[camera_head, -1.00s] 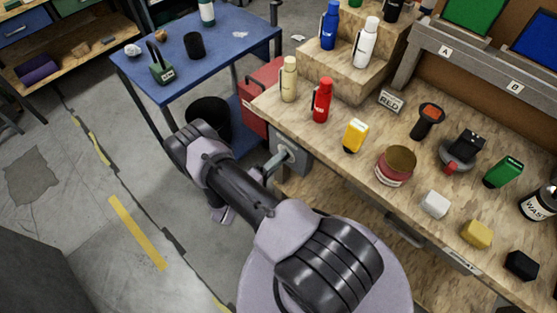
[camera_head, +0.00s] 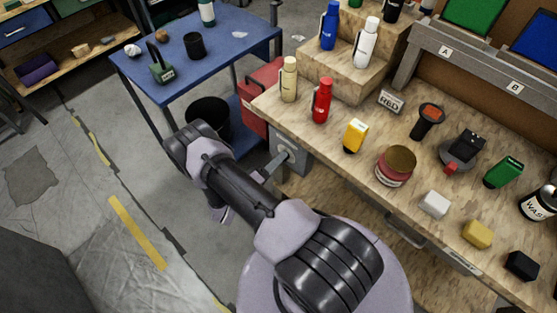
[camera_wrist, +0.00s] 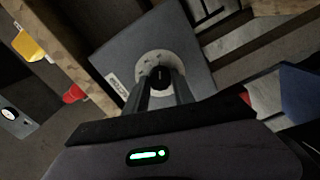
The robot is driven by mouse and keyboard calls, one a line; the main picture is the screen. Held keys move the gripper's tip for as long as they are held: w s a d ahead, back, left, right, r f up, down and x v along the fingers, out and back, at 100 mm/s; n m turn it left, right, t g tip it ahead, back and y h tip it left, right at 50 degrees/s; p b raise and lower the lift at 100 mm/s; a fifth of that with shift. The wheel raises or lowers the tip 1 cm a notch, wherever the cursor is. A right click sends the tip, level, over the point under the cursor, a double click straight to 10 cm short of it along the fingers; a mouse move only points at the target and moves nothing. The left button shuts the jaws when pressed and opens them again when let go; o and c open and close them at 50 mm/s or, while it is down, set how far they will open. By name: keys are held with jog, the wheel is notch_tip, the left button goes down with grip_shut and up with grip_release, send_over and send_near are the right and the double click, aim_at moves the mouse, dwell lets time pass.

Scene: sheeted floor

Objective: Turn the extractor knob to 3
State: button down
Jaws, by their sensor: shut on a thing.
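The extractor knob (camera_wrist: 161,78) is a small black knob in the middle of a pale round dial (camera_wrist: 149,60) on a grey box (camera_wrist: 185,50). My gripper (camera_wrist: 163,84) has its two fingers closed on either side of the knob, gripping it. The dial marks are too small to read, so I cannot tell the setting. In the head view the grey box (camera_head: 303,163) hangs at the bench's left end, under the top. My gripper (camera_head: 279,158) reaches it from the left; my arm partly hides it, and the knob is hard to make out there.
The wooden bench (camera_head: 345,170) carries bottles, a yellow item (camera_head: 355,136), a round tin (camera_head: 396,165) and several blocks. A blue table (camera_head: 215,60), a red cabinet (camera_head: 262,95) and a black bin (camera_head: 208,115) stand behind my arm.

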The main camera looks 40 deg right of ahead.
jog(key=c, duration=1.1)
grip_release()
jog(key=shift+o, duration=0.2)
jog(key=s+a+p, duration=0.1)
jog(key=a+p, duration=0.1)
jog(key=a, duration=1.5)
jog(key=shift+s+a, duration=0.15)
jog(key=shift+a, duration=0.05)
jog(key=shift+r, duration=0.1)
